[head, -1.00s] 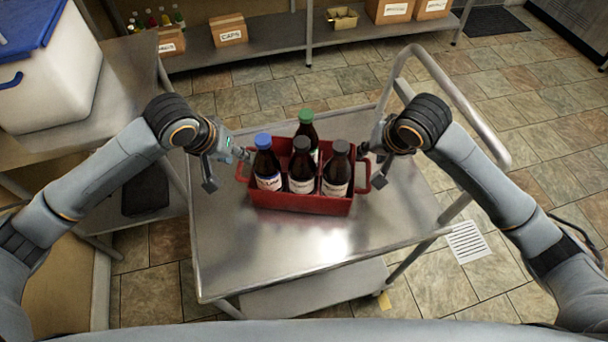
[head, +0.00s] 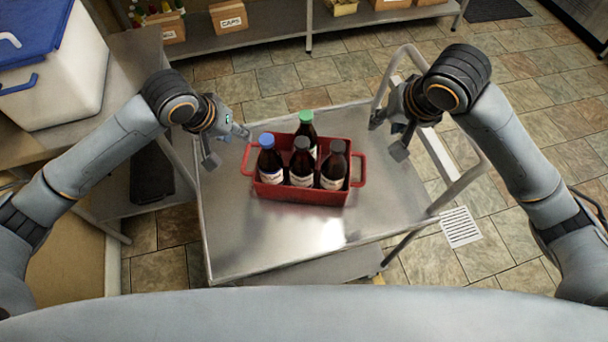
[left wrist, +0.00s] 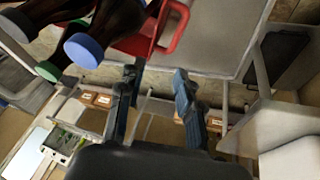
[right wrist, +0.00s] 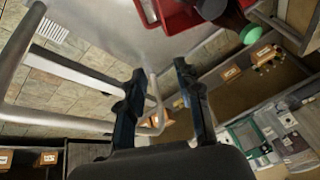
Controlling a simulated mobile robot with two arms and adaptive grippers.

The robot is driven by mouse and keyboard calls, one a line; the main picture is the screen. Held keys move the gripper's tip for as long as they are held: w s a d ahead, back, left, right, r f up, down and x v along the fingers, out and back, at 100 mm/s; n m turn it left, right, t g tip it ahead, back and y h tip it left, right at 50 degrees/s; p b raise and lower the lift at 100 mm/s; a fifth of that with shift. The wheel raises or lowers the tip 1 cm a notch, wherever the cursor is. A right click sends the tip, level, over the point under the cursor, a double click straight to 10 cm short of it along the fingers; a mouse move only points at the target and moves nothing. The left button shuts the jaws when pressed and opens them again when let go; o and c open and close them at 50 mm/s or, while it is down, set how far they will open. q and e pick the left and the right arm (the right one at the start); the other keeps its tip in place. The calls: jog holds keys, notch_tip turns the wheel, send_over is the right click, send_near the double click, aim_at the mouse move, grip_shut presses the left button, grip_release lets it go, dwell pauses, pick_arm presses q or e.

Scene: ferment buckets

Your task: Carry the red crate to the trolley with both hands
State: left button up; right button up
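The red crate (head: 300,193) stands upright on the top of the steel trolley (head: 240,240). It holds several dark bottles, one with a blue cap (head: 267,140), one with a green cap (head: 306,116) and others with dark caps. My left gripper (head: 226,146) is open and empty, just left of the crate's left handle, apart from it. My right gripper (head: 388,137) is open and empty, up and right of the right handle (head: 359,170). In the left wrist view the red handle (left wrist: 176,25) lies beyond the open fingers (left wrist: 157,95). The right wrist view shows parted fingers (right wrist: 160,95) and part of the crate (right wrist: 175,14).
A counter at the left holds a white cooler with a blue lid (head: 50,70). A low shelf (head: 275,40) with cardboard boxes (head: 229,18) runs along the back. The trolley's push handle (head: 470,180) rises at its right. The trolley top in front of the crate is clear.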

jog(key=shift+v, duration=1.85)
jog(key=shift+s+f, duration=0.1)
jog(key=shift+f, duration=0.05)
